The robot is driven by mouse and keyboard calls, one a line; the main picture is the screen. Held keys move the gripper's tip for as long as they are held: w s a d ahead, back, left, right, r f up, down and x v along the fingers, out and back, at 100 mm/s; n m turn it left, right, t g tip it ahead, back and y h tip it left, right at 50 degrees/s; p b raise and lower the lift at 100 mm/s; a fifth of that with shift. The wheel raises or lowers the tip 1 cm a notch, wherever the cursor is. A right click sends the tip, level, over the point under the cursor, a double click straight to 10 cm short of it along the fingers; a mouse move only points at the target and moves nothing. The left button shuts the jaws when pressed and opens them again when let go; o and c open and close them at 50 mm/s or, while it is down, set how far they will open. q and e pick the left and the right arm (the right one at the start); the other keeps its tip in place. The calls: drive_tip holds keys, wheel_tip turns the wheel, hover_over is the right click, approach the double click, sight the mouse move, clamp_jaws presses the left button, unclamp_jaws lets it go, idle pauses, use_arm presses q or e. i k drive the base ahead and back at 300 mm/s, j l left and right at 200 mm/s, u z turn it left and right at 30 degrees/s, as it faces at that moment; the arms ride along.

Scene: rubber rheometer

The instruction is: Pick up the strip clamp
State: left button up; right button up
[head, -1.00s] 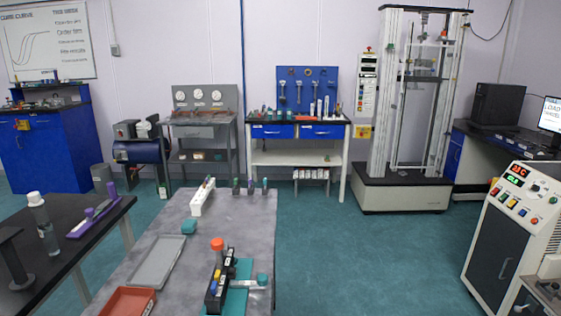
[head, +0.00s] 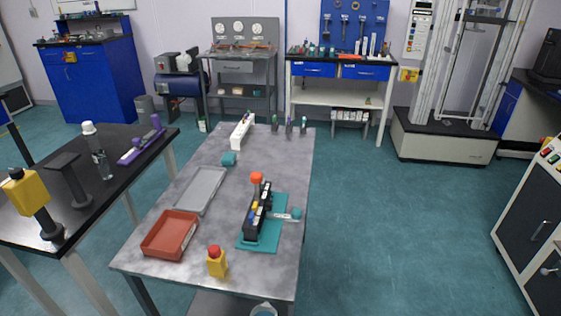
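No part of either gripper shows in the head view. I cannot tell for certain which thing is the strip clamp. A likely one is the black fixture (head: 258,217) on a teal base plate (head: 262,244), on the right half of the grey table. It has an orange-red knob on top and a grey bar with a teal end (head: 296,214) sticking out to the right.
The grey table (head: 285,272) also bears a red tray (head: 170,235), a grey tray (head: 201,190), a yellow piece with a red top (head: 217,262) and a white holder (head: 242,131). A black table (head: 105,190) stands at left. Teal floor (head: 400,220) is free at right.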

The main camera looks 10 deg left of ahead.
sight(250, 230)
drive_tip(key=u, duration=0.35)
drive_tip(key=i+l+u, duration=0.2)
drive_tip(key=l+u, duration=0.2)
drive_tip(key=l, duration=0.2)
drive_tip(key=i+l+u, duration=0.2)
drive_tip(key=l, duration=0.15)
drive_tip(key=l+u, duration=0.25)
drive_tip(key=i+l, duration=0.05)
drive_tip(key=l, duration=0.05)
